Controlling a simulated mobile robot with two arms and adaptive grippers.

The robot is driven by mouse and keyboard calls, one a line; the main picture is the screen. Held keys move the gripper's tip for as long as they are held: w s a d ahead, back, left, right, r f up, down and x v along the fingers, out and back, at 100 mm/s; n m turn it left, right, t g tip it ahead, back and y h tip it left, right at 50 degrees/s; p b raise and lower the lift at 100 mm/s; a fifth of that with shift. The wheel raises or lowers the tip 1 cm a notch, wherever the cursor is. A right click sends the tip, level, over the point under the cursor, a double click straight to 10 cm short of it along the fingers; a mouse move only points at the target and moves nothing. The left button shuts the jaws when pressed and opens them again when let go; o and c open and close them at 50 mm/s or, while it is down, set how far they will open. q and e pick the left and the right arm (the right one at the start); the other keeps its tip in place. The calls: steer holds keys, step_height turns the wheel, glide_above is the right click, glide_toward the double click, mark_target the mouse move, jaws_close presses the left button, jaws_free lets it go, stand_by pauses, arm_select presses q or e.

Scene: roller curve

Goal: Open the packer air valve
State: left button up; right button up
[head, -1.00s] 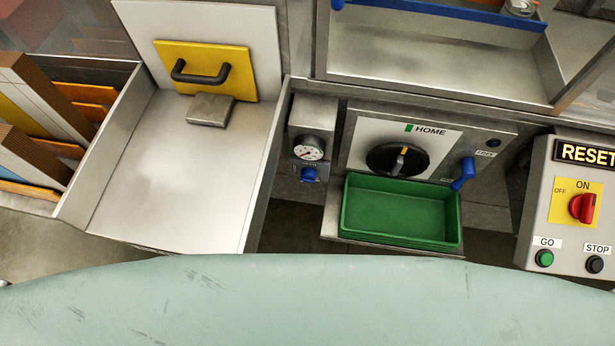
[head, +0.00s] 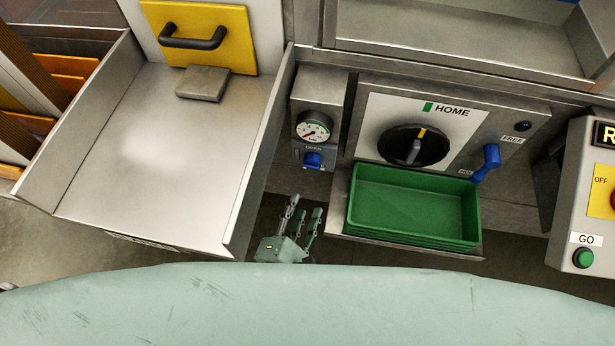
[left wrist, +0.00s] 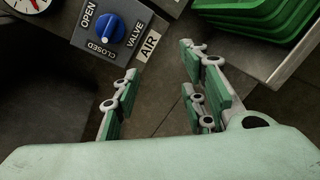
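The packer air valve is a blue knob (head: 313,160) on a small grey box below a round gauge (head: 313,127). My right gripper is in neither view.
A green tray stack (head: 412,208) stands on a shelf right of my left gripper. A metal chute (head: 160,150) lies to the left. A black HOME dial (head: 413,147) and a blue lever (head: 487,162) are to the right. The gap below the valve is open.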

mark_target(307, 168)
arm_select(q)
step_height(307, 168, up, 7)
steer(key=n+t+y+b, duration=0.2)
steer(key=n, duration=0.7)
steer(key=w+p, duration=0.1)
steer(key=w, duration=0.2)
steer(key=w+d, duration=0.1)
steer(key=w, duration=0.2)
steer(key=shift+w+d+r+p, duration=0.15)
steer(key=shift+w+d+p, duration=0.05)
steer(key=shift+w+p, duration=0.2)
steer(key=shift+w+d, duration=0.1)
steer(key=shift+w, duration=0.6)
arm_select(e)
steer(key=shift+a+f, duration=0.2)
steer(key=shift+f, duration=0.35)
arm_select(q)
steer(key=shift+c, duration=0.4)
jaws_close()
